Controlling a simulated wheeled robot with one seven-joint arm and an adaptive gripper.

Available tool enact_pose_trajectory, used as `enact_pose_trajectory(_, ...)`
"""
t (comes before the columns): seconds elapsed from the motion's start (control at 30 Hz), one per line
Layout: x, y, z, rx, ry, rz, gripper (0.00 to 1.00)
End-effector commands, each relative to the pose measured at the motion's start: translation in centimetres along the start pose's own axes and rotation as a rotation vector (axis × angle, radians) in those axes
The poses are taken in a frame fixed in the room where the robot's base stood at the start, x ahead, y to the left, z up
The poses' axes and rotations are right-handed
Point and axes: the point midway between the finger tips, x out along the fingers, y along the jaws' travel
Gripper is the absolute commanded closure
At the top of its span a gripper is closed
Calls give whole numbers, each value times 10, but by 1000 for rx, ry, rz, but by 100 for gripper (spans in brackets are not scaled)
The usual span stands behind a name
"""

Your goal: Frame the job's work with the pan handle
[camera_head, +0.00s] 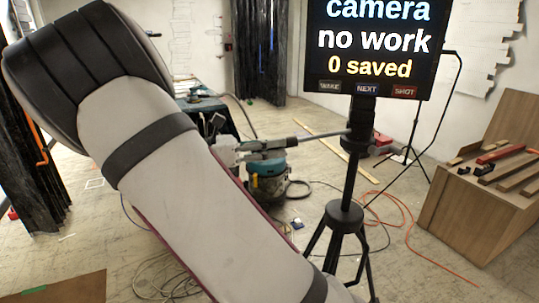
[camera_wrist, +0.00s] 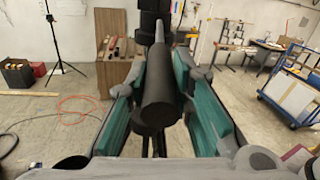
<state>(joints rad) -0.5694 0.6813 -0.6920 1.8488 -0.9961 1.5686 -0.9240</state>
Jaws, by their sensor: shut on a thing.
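The pan handle (camera_head: 328,136) is a thin rod reaching left from the black tripod head (camera_head: 362,125). My gripper (camera_head: 284,146) is shut on its outer end. In the wrist view the dark round grip of the pan handle (camera_wrist: 159,100) lies lengthwise between the green finger pads of my gripper (camera_wrist: 162,85). The tripod (camera_head: 345,215) stands upright on the floor. The screen (camera_head: 370,45) above it reads "camera", "no work" and "0 saved". Below the text are small buttons, one red marked "SHOT" and one marked "NEXT".
A wooden box (camera_head: 485,205) with boards and red tools on top stands at the right. A teal and grey machine (camera_head: 268,178) stands on the floor behind my gripper. Orange and dark cables cross the floor. A blue cart (camera_wrist: 290,95) stands at the right in the wrist view.

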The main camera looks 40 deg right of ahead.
Motion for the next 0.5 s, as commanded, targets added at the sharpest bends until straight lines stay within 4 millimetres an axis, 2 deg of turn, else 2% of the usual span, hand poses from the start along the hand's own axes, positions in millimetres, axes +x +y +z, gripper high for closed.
enact_pose_trajectory(0.03, -1, 8, -4, 1, 6, -15, 100)
enact_pose_trajectory(0.3, 0, 33, -3, -1, 18, -123, 100)
enact_pose_trajectory(0.5, 0, 39, 0, -4, 24, -159, 100)
